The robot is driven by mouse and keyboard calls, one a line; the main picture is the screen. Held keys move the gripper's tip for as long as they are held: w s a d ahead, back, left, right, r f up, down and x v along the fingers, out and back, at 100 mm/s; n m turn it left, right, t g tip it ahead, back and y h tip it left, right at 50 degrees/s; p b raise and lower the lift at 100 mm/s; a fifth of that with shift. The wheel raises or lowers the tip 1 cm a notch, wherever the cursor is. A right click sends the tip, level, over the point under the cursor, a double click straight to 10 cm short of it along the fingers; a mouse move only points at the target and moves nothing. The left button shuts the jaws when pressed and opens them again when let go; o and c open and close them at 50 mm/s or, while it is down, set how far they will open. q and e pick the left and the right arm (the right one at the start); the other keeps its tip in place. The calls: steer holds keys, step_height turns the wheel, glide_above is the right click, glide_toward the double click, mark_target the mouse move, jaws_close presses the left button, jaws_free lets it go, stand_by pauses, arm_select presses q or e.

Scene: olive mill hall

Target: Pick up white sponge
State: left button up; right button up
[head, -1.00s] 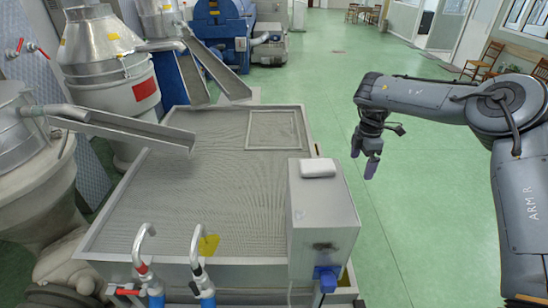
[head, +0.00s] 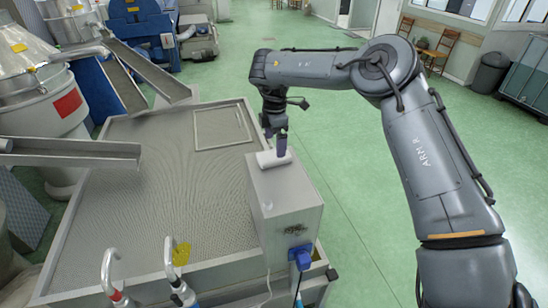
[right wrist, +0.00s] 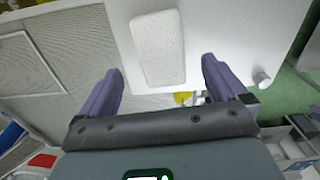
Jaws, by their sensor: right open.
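The white sponge (head: 272,159) lies on top of the grey metal box (head: 288,205) at the right side of the large tray. In the right wrist view the sponge (right wrist: 158,47) is a pale rounded block just beyond the fingertips, lying between their lines. My right gripper (head: 277,144) is open and points down over the sponge, with its purple fingers apart. In the right wrist view my right gripper (right wrist: 162,75) shows no object held between its fingers. In the head view the fingers overlap part of the sponge, so I cannot tell the exact gap. My left gripper is not in view.
The large mesh-topped tray (head: 150,205) fills the left, with a square frame (head: 222,128) on it. Metal chutes (head: 70,151) reach over its left edge. Green floor (head: 350,190) on the right is clear.

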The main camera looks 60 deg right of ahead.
mark_target(274, 154)
step_height(274, 154, down, 4)
steer(key=shift+a+p, duration=0.15)
steer(key=shift+p, duration=0.8)
steer(key=shift+f, duration=0.35)
steer(key=c, duration=1.1)
steer(key=shift+r, duration=0.15)
